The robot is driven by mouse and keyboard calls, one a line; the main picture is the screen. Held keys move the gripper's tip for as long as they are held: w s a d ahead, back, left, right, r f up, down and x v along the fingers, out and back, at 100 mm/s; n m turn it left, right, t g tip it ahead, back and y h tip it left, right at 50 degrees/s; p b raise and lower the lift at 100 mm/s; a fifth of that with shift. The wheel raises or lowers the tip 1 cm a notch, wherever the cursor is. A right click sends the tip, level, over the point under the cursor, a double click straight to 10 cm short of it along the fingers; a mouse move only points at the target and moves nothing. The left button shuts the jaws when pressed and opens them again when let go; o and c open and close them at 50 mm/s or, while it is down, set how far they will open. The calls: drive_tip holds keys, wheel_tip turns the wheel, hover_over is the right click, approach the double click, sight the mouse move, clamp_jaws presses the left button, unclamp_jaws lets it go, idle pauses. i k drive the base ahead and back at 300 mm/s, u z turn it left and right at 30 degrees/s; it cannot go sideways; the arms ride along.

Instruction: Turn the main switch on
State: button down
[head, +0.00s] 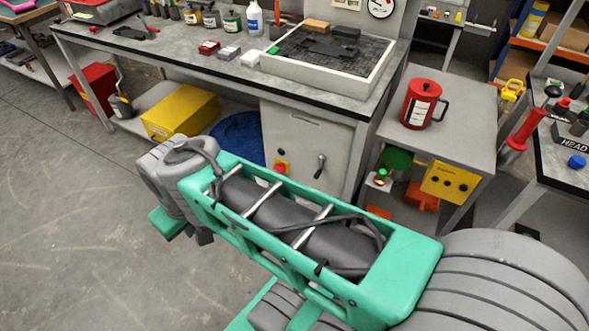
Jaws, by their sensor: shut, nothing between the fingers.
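A red rotary switch on a small yellow plate (281,168), which looks like the main switch, is on the front of a light grey cabinet (303,135) under the workbench. It is small in the head view, and I cannot tell which way its knob is turned. A dark lever handle (320,166) is to its right on the same cabinet. My teal and grey arm crosses the lower part of the view, and its bulky grey joint is left of the cabinet and nearer to me. My gripper is not visible.
A workbench (180,50) with bottles and a black-topped tray (330,52) stands above the cabinet. A side table (465,120) holds a red canister (421,104). A yellow control box (450,183) hangs below it. A yellow bin (181,111) is under the bench. Floor at left is clear.

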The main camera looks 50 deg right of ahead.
sight(281, 167)
drive_tip(key=z, duration=0.3)
drive_tip(key=i, duration=0.45)
drive_tip(key=z, duration=0.9)
drive_tip(key=k, duration=1)
drive_tip(key=u, duration=1.6)
drive_tip(key=i, duration=1.05)
drive_tip(key=z, duration=0.5)
drive_tip(key=i, duration=0.75)
drive_tip(key=z, duration=1.1)
drive_tip(key=i, duration=0.3)
drive_tip(key=z, duration=0.25)
